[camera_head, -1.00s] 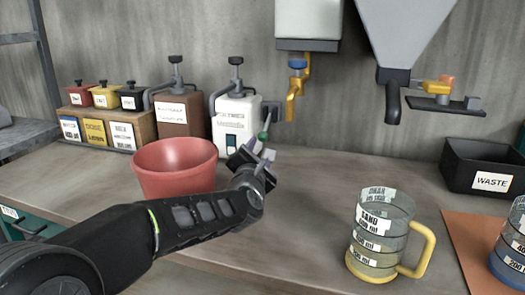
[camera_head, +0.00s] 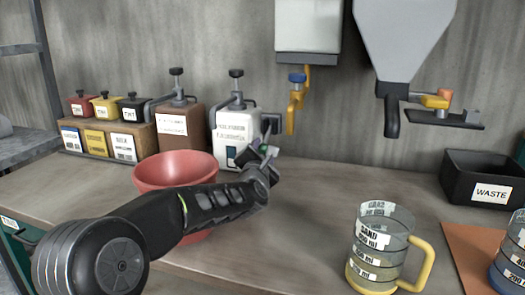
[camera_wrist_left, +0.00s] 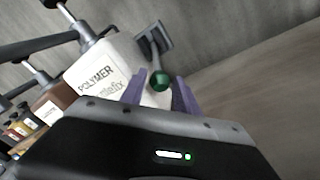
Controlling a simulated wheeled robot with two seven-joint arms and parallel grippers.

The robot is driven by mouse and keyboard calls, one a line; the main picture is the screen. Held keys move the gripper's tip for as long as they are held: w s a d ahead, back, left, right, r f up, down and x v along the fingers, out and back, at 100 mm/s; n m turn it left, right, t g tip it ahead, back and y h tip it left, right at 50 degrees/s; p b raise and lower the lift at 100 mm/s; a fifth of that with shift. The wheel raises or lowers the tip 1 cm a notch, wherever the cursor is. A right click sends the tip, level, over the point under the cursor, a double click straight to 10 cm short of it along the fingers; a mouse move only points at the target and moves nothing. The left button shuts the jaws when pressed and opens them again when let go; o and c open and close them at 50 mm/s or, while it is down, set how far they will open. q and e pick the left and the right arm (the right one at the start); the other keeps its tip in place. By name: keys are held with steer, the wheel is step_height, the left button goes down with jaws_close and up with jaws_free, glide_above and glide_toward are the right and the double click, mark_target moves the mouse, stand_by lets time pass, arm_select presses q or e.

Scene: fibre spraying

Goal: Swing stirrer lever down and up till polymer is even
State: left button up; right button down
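The polymer container (camera_head: 234,128) is a white box with a black cap at the back of the bench, left of centre. Its stirrer lever, with a green knob (camera_head: 264,149), hangs down at the container's right side. In the left wrist view the green knob (camera_wrist_left: 160,81) is clear, below a dark grey bracket. My left gripper (camera_head: 266,155) is at the lever. Its purple fingers (camera_wrist_left: 159,93) are apart, one on each side of the knob, with visible gaps. In the head view the gripper partly hides the lever. The polymer inside is not visible. My right gripper is not in view.
A red bowl (camera_head: 174,168) stands left of the gripper, partly behind my left arm. A brown container (camera_head: 180,124) is left of the polymer. A sand measuring jug (camera_head: 378,252) stands front right, and a black waste bin (camera_head: 484,177) back right. The bench between is clear.

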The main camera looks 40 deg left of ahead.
arm_select(q)
steer(key=shift+c, duration=0.3)
jaws_close()
stand_by(1.1)
